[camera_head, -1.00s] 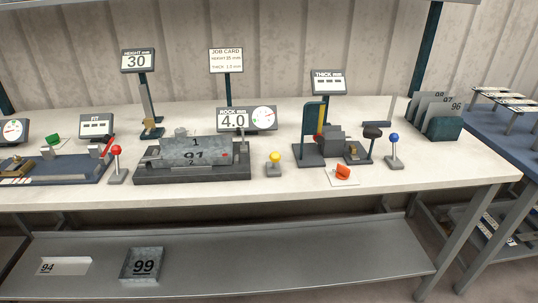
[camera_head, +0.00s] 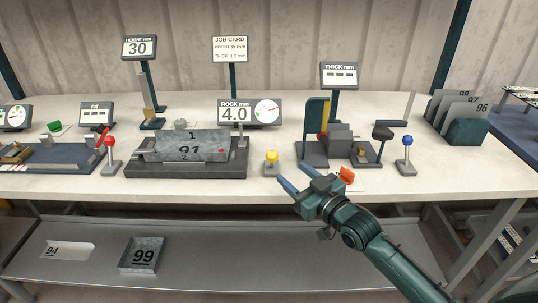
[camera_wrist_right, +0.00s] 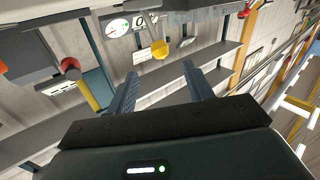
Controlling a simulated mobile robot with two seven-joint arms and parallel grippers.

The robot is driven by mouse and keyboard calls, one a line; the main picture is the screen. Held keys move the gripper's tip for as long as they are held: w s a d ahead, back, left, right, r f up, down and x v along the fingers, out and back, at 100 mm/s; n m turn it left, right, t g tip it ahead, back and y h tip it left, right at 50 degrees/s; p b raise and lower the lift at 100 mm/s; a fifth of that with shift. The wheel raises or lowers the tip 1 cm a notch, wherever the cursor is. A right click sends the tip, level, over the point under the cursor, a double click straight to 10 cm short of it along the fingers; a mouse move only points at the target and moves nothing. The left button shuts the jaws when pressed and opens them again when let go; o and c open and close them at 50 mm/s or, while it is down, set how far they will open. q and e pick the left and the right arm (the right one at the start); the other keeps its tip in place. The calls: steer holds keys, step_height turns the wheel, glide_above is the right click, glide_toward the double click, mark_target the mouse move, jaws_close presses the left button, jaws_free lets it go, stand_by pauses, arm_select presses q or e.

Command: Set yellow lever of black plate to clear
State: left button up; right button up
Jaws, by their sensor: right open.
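The yellow-knobbed lever (camera_head: 271,157) stands on a small grey base on the table, just right of the dark plate (camera_head: 185,171) that carries grey blocks numbered 1, 91 and 2. A yellow knob also shows in the right wrist view (camera_wrist_right: 160,49), beyond and between the fingertips. My right gripper (camera_head: 289,173) is open and empty, close to the lever at its front right. The fingers are apart from the knob. In the wrist view the two blue-grey fingers (camera_wrist_right: 158,80) are spread with nothing between them. My left gripper is not in view.
A red-knobbed lever (camera_head: 110,142) stands left of the plate and a blue-knobbed lever (camera_head: 407,140) at the right. An orange-red switch (camera_head: 347,174) on a white pad lies close right of my gripper. The shelf below holds parts 94 and 99.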

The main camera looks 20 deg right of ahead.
mark_target(276, 159)
steer(key=x, duration=1)
steer(key=shift+w, duration=0.2)
steer(key=shift+c, duration=0.5)
jaws_close()
